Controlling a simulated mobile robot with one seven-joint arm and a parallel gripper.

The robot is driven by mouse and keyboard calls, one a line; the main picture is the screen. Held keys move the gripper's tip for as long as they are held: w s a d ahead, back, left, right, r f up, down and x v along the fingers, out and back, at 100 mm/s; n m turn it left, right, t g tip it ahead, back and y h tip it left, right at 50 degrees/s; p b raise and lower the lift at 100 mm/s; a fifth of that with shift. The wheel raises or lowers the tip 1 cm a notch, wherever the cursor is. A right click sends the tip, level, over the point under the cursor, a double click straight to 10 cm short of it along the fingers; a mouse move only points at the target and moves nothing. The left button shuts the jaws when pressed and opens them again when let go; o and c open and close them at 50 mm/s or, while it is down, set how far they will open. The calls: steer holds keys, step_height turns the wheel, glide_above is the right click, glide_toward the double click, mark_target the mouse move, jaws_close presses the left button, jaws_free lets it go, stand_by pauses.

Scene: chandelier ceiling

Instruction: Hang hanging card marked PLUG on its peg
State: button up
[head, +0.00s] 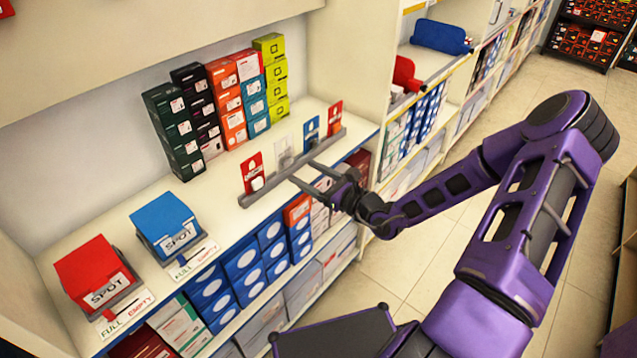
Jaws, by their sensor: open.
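A row of small hanging cards stands at a grey rail (248,199) on the shelf: a red card (252,168) at the left, a pale card (283,146), a blue card (311,130) and another red card (335,115) at the right. Their print is too small to read, so I cannot tell which is marked PLUG. The pegs cannot be made out clearly. My gripper (301,172) is open, its two fingers pointing left at the rail in front of the pale card. Nothing shows between the fingers.
Stacked boxes (228,95) stand behind the cards. A red SPOT box (92,272) and a blue SPOT box (163,222) sit at the shelf's left, with FULL/EMPTY labels in front. Boxes (243,271) fill the shelf below. The aisle floor (407,262) is clear.

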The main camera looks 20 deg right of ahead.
mark_target(290, 164)
steer(key=shift+x, duration=3.15)
steer(key=c, duration=0.5)
step_height(290, 164, up, 4)
steer(key=p, duration=0.4)
steer(key=shift+r+p, duration=0.25)
steer(key=shift+p, duration=0.15)
steer(key=shift+r+p+v, duration=0.25)
steer(key=shift+p+v, duration=0.35)
steer(key=shift+v, duration=1.1)
steer(key=shift+r+p+v, duration=0.25)
steer(key=shift+p+v, duration=0.4)
steer(key=shift+v, duration=1)
steer(key=shift+r+p+v, duration=0.25)
steer(key=shift+p+v, duration=0.35)
steer(key=shift+v, duration=1.1)
